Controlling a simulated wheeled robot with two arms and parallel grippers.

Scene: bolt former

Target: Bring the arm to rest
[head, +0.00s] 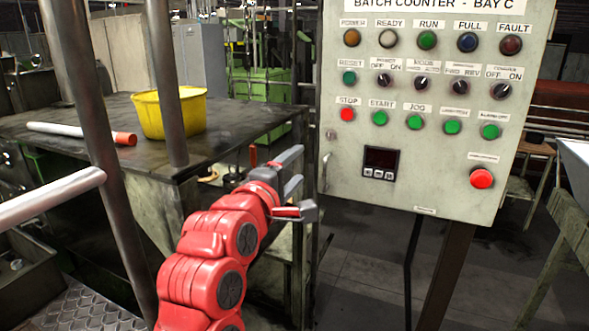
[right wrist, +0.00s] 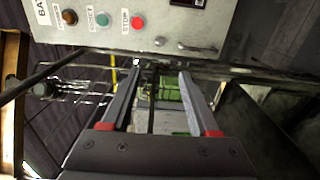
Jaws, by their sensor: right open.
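My right arm (head: 212,260) is red and rises from the bottom of the head view. Its grey right gripper (head: 296,182) is in the air just left of the control panel's lower left edge. In the right wrist view the two fingers of the right gripper (right wrist: 160,80) are spread apart with nothing between them. The control panel (head: 400,135), labelled "BATCH COUNTER - BAY C", has lamps, knobs and push buttons. In the right wrist view the panel (right wrist: 215,25) appears turned sideways, beyond the fingertips. My left gripper is not in view.
A dark metal table (head: 60,110) on the left holds a yellow bucket (head: 170,114) and a white tube with an orange end (head: 82,132). Upright metal posts (head: 168,80) and a white rail (head: 50,200) stand near my arm. Open floor (head: 370,250) shows below the panel.

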